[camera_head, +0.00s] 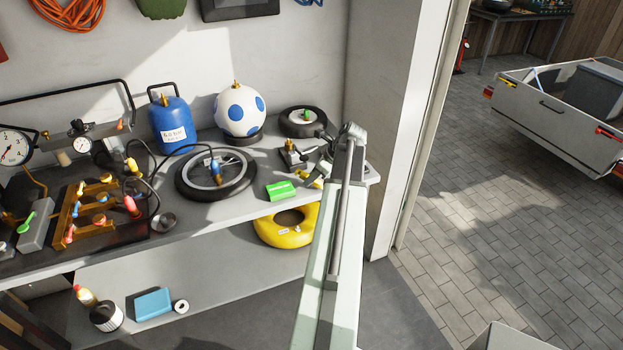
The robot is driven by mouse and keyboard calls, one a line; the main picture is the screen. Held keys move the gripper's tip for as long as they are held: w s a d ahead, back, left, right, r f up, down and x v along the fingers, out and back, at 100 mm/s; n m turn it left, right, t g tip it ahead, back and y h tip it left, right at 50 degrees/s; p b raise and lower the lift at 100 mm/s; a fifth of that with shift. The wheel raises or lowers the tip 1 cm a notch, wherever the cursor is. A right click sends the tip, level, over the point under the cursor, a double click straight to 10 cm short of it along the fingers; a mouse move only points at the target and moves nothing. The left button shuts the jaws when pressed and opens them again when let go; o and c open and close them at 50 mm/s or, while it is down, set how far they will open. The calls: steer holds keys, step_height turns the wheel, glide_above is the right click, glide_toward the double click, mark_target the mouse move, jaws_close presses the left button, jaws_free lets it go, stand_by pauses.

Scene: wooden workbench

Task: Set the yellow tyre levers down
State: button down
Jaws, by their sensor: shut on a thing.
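My gripper (322,166) is at the right end of the workbench (215,205), low over its front edge. It is shut on a small yellow thing, which I take to be the yellow tyre levers (317,183); only a little of them shows. My arm reaches up from the bottom of the picture and hides part of the bench end. I cannot tell whether the levers touch the bench top.
A green block (281,190) lies left of my gripper. A wheel (215,174), a small tyre (303,121), a dark metal fitting (292,155) and a spotted ball (240,112) are close by. A yellow ring (287,232) is below the bench top. A wall post stands right.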

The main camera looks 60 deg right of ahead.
steer(key=shift+r, duration=0.1)
steer(key=shift+f+b, duration=0.3)
steer(key=shift+f, duration=0.1)
steer(key=c, duration=1.2)
jaws_free()
steer(key=shift+r, duration=0.1)
steer(key=p+v, duration=0.6)
steer(key=v, duration=0.2)
steer(key=shift+w+a+p, duration=0.1)
steer(key=shift+w+p, duration=0.05)
steer(key=shift+p, duration=0.25)
